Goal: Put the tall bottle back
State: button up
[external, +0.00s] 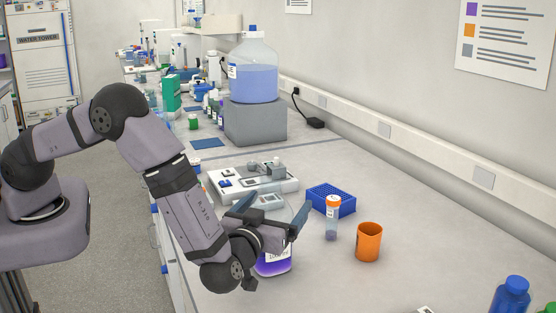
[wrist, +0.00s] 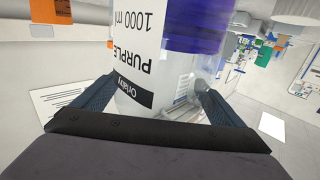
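A large clear bottle with purple liquid (external: 274,263) is at my gripper on the near part of the bench, partly hidden by the gripper. In the wrist view the bottle (wrist: 150,60) fills the middle, its label reading "PURPLE" and "1000 ml" upside down. My gripper (external: 275,212) has its two blue fingers spread wide around the bottle. In the wrist view the fingers (wrist: 155,92) flank it on both sides, with their tips close to its edges. I cannot tell whether they press on it or whether its base touches the bench.
An orange-capped tube (external: 332,220), an orange cup (external: 369,243) and a blue rack (external: 331,200) stand close to the right. A white balance-like device (external: 253,184) lies behind. A large blue-liquid jug (external: 252,75) stands on a grey block (external: 255,122).

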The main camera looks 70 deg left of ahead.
jog(key=b+v, duration=0.5)
jog(key=v, duration=0.7)
jog(key=shift+r, duration=0.2)
